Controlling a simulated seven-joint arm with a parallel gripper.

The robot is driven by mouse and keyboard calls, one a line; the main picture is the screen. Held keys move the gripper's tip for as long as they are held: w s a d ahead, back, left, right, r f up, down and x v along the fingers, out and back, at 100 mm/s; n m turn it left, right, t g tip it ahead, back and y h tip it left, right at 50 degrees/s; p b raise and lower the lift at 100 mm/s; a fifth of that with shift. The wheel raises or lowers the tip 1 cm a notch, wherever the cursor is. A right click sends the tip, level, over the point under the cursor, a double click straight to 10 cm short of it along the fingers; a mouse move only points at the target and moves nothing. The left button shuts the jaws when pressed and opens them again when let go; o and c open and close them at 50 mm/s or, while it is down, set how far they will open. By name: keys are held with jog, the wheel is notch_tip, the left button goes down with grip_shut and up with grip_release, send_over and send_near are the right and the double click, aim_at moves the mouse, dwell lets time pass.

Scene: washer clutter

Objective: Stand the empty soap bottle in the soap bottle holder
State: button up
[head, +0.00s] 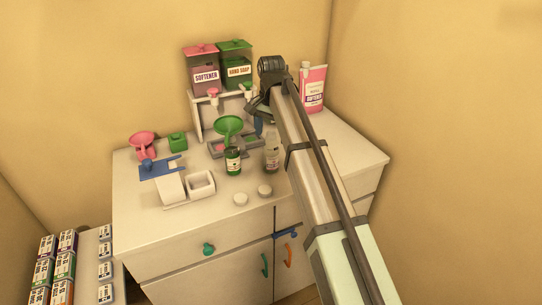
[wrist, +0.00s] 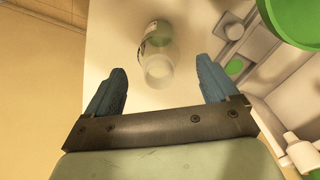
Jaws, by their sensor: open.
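A clear, empty-looking bottle (head: 271,158) with a label stands upright on the counter, right of a green bottle (head: 232,161) with a label. The wrist view shows a clear bottle (wrist: 158,66) ahead of my gripper, between the lines of its fingers and apart from them. My gripper (head: 261,122) is open and empty, just above the clear bottle; its blue fingers are spread wide in the wrist view (wrist: 160,88). A grey tray with green and pink recesses (head: 219,148), apparently the bottle holder, lies below the dispensers; my arm and the bottles partly hide it.
A green funnel (head: 228,124) sits above the tray. The softener (head: 205,78) and hand soap (head: 236,72) dispensers stand behind. A pink softener pouch (head: 313,90) stands at the back right. Two white caps (head: 240,199) lie near the front edge. The front right counter looks clear.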

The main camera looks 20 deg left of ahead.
aim_at(271, 145)
jog(key=shift+s+f, duration=0.15)
jog(key=shift+f, duration=2.5)
jog(key=shift+c, duration=0.5)
jog(key=c, duration=1.1)
jog(key=shift+r, duration=0.1)
